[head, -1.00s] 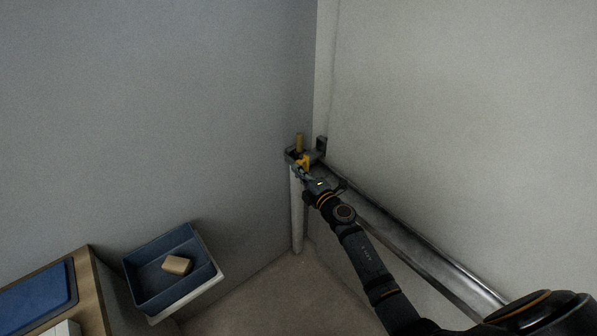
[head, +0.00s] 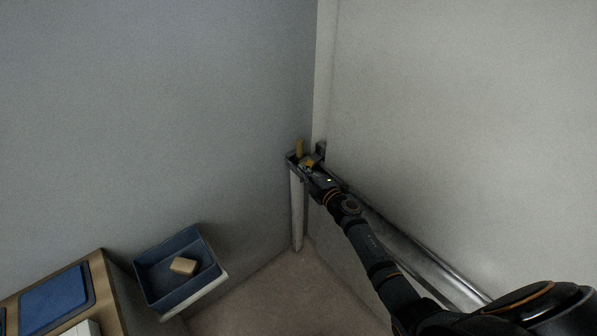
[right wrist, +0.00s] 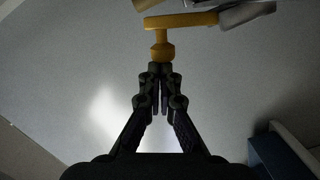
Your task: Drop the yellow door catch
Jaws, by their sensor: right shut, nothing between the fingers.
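The yellow door catch (head: 299,148) is at the wall corner, at the end of the metal rail. Its upright part stands in a dark bracket (head: 291,158), and a smaller yellow part shows by my gripper. In the right wrist view the catch (right wrist: 181,20) is a bar with a short stem and a rounded knob below. My right gripper (head: 309,168) is shut and empty. Its fingertips (right wrist: 161,68) are just below the knob; whether they touch it I cannot tell. My left gripper is not in view.
A metal rail (head: 440,266) runs along the right wall from the corner. A blue bin (head: 152,291) with a tan block (head: 184,266) stands lower left, beside a wooden-edged surface (head: 112,290) with a blue pad (head: 55,297). The floor (head: 290,295) between is clear.

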